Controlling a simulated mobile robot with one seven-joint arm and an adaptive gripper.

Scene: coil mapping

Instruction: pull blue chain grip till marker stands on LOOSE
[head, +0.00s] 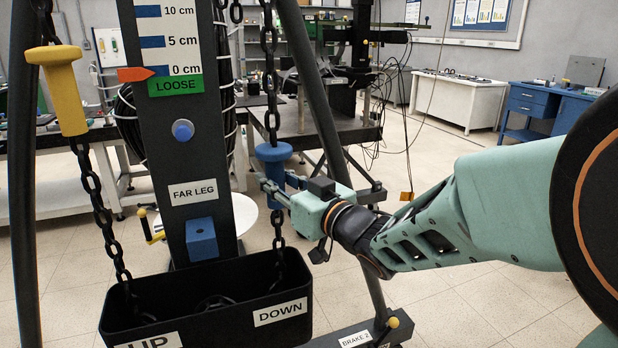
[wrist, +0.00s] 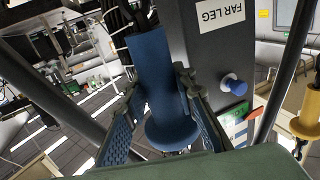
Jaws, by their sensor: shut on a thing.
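The blue chain grip (head: 273,160) hangs on the dark chain on the right, above the DOWN label (head: 280,312). My gripper (head: 275,190) is shut on it from the right, below its wide top collar. In the wrist view the blue grip (wrist: 152,70) lies between my two fingers (wrist: 160,92). The orange marker (head: 136,74) points right at the scale (head: 168,35). Its tip is about level with the 0 cm line, at the upper edge of the green LOOSE band (head: 176,85).
A yellow grip (head: 66,98) hangs on the left chain. Both chains run into a black bin (head: 215,300) with UP and DOWN labels. Dark frame legs (head: 325,110) stand on both sides. A blue button (head: 183,131) sits on the FAR LEG post.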

